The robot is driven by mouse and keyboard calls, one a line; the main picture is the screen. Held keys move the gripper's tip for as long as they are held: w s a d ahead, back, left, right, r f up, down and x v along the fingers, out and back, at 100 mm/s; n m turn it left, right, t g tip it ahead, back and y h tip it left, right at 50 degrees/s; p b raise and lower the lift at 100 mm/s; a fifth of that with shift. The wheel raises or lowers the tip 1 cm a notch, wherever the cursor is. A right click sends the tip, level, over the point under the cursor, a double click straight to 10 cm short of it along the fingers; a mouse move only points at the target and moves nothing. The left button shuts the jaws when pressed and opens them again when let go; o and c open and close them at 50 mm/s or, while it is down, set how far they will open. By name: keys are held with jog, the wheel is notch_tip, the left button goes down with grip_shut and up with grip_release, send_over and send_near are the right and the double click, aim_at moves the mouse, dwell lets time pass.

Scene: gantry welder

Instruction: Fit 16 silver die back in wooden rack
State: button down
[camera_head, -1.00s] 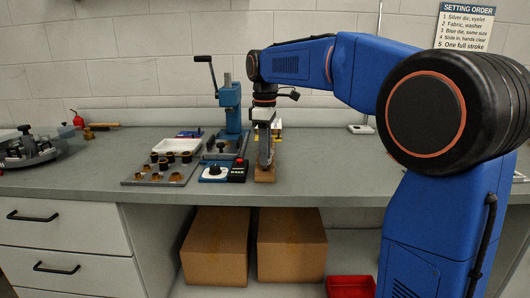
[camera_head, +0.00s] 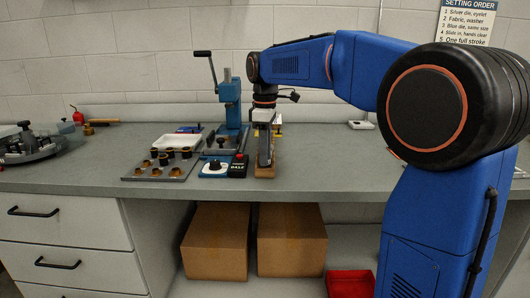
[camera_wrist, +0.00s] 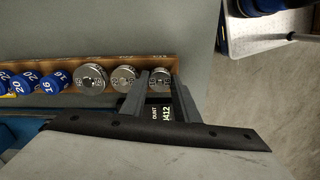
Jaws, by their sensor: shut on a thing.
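The wooden rack (camera_wrist: 135,60) runs across the wrist view, with blue numbered dies (camera_wrist: 50,83) at left and silver dies (camera_wrist: 91,78) to their right. Another silver die (camera_wrist: 123,78) stands beside my gripper. My gripper (camera_wrist: 159,80) is shut on the rightmost silver die (camera_wrist: 160,73), whose round face shows between the fingers at the rack's right end. Its number is too small to read, and the fingers hide whether it is fully seated. In the head view my gripper (camera_head: 265,150) points down over the rack (camera_head: 265,172) near the bench's front edge.
The blue press (camera_head: 230,105) stands behind and left of the rack. A dial box (camera_head: 215,169), a black and red box (camera_head: 238,166) and a grey plate with brass parts (camera_head: 160,168) lie left. The bench right of the rack is clear.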

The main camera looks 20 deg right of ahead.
jog(key=shift+f, duration=0.15)
jog(key=c, duration=1.3)
grip_release()
notch_tip(320, 180, up, 16)
jog(key=s+d+f+m+t, duration=0.1)
jog(key=s+d+f+m, duration=0.15)
jog(key=s+f, duration=0.5)
jog(key=s+d+f+m+t, duration=0.2)
jog(key=s+f+m, duration=0.2)
jog(key=s, duration=0.7)
jog(key=s+f+m, duration=0.2)
jog(key=s+f, duration=0.3)
jog(key=f, duration=0.1)
jog(key=s+d+f+m+t, duration=0.1)
jog(key=s+f+m, duration=0.1)
jog(key=s+f, duration=0.3)
jog(key=s+d+f+m, duration=0.1)
jog(key=s+f+m, duration=0.1)
jog(key=s+f, duration=0.3)
jog(key=shift+d+f+t, duration=0.15)
jog(key=shift+f+t, duration=0.05)
jog(key=shift+f, duration=0.9)
jog(key=shift+d+f+t, duration=0.1)
jog(key=shift+f+t, duration=0.1)
jog(key=shift+f, duration=0.85)
